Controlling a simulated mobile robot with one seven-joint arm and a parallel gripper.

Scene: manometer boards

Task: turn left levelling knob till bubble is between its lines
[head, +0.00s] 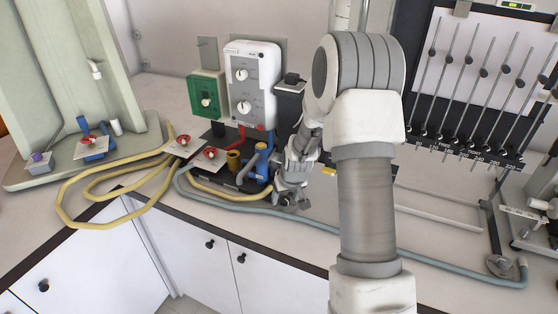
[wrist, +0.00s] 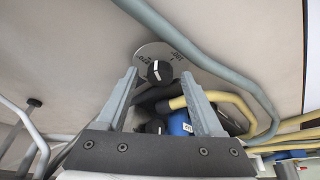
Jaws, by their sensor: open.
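A black knob with a white mark (wrist: 160,72) sits on a round grey lettered disc (wrist: 145,52) on the bench in the wrist view; it looks like the left levelling knob. My gripper (wrist: 159,78) is open, with one finger on each side of the knob in the picture. I cannot tell whether the fingertips reach around it or stop short. In the head view my gripper (head: 288,202) is low over the bench, and it and my arm hide the knob. A small level vial (head: 518,5) shows at the top right; its bubble and lines are too small to read.
A grey-blue hose (wrist: 190,50) runs close past the disc. Yellow hoses (head: 100,165) and a blue fitting (wrist: 180,122) are near. A manometer board (head: 480,60) stands at the right, with another disc-shaped foot (head: 500,265). The bench's front edge is close.

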